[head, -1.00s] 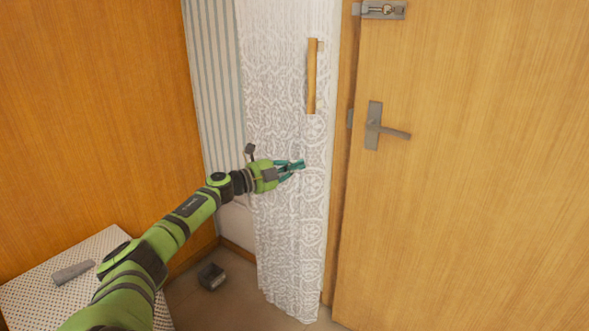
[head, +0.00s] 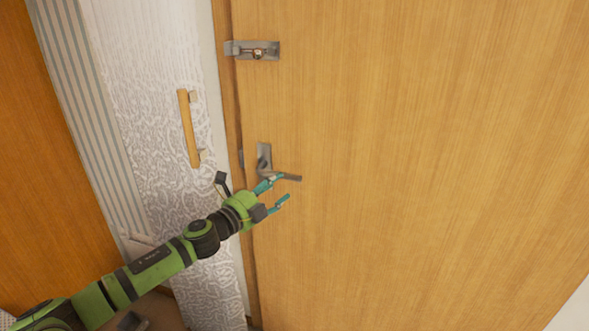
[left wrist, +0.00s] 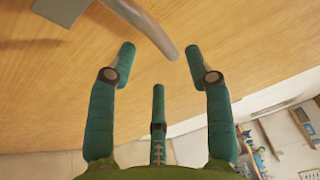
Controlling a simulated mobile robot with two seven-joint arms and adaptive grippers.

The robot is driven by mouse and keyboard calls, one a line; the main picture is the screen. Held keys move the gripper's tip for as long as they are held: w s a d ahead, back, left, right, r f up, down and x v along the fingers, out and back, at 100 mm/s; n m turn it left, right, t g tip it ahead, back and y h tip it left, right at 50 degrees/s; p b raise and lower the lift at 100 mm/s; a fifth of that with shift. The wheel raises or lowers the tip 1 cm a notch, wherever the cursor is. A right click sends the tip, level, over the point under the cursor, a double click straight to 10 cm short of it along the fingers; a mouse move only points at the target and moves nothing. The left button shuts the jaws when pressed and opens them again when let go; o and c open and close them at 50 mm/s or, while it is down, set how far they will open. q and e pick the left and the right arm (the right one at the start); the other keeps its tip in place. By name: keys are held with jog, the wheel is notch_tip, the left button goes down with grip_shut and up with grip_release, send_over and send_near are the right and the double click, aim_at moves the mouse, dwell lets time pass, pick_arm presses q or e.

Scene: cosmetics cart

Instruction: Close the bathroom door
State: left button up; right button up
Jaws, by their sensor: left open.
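The wooden door (head: 420,150) fills the middle and right of the head view, its left edge close beside the frame (head: 226,100). I cannot tell if it is fully shut. Its grey lever handle (head: 283,175) points right, and it also shows at the top of the left wrist view (left wrist: 148,28). My left gripper (head: 282,188) is open and empty, just below and in front of the handle. In the left wrist view the open fingers (left wrist: 162,62) point at the door face near the lever. Any contact cannot be told. My right gripper is not in view.
A grey slide latch (head: 252,50) sits high on the door's left edge. Left of the frame are a white patterned panel (head: 150,90) with a wooden pull handle (head: 188,130) and a striped wall strip (head: 80,110). Shelves (left wrist: 275,140) show at the right of the left wrist view.

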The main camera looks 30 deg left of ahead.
aim_at(288, 179)
pick_arm(q)
jog(key=w, duration=0.2)
jog(key=w+p, duration=0.1)
jog(key=shift+d+r, duration=0.2)
jog(key=shift+r, duration=0.05)
jog(key=shift+w+d+f, duration=0.15)
jog(key=shift+w, duration=1.35)
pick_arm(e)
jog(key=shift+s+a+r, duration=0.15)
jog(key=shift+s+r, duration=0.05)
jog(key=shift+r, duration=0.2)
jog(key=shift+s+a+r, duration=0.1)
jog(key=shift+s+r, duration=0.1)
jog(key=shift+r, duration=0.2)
pick_arm(q)
grip_shut()
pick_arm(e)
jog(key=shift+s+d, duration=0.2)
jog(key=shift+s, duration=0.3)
